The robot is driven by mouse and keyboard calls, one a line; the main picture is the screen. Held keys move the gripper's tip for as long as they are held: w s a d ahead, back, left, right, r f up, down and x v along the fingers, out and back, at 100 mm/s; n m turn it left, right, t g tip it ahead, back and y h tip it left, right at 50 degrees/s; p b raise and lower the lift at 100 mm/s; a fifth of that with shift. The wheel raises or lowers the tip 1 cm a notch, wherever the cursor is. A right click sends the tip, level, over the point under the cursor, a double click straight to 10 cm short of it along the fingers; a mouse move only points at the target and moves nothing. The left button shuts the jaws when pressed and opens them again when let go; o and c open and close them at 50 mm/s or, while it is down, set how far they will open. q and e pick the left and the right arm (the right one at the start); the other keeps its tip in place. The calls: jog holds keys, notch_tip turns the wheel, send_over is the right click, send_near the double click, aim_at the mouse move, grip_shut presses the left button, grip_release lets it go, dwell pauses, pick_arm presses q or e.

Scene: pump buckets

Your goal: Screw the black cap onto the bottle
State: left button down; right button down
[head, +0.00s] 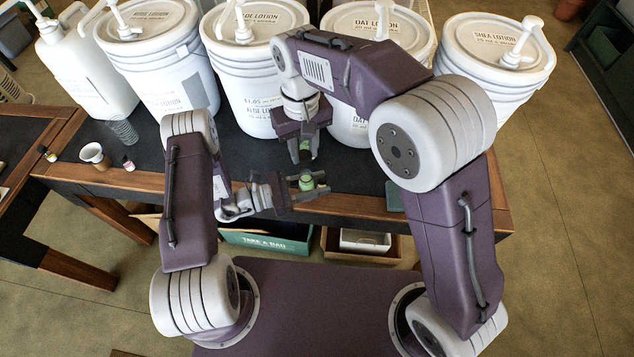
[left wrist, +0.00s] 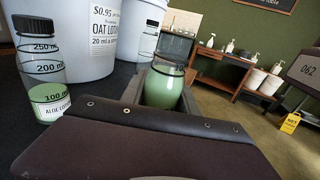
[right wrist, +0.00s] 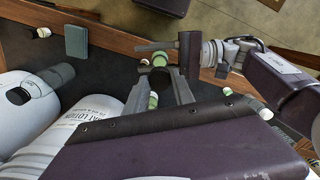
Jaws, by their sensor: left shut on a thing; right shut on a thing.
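The bottle (left wrist: 163,86), clear with green lotion, is upright between the jaws of my left gripper (head: 304,190), which is shut on it above the table's front edge. It also shows from above in the head view (head: 306,182). My right gripper (head: 303,152) is just behind and above it, pointing down. In the right wrist view its fingers (right wrist: 156,82) close around a small dark piece, which looks like the black cap (right wrist: 155,70); the fingers hide much of it. I cannot tell whether this piece touches the bottle.
Large white lotion buckets (head: 252,90) with pumps line the back of the black table. A capped aloe lotion bottle (left wrist: 42,75) stands near the left gripper. A cup (head: 94,154) and small bottles are at the left. A green crate (head: 265,238) is below the front edge.

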aim_at(306, 185)
jog(key=shift+f, duration=1.9)
jog(key=shift+f, duration=0.9)
jog(key=shift+f, duration=0.55)
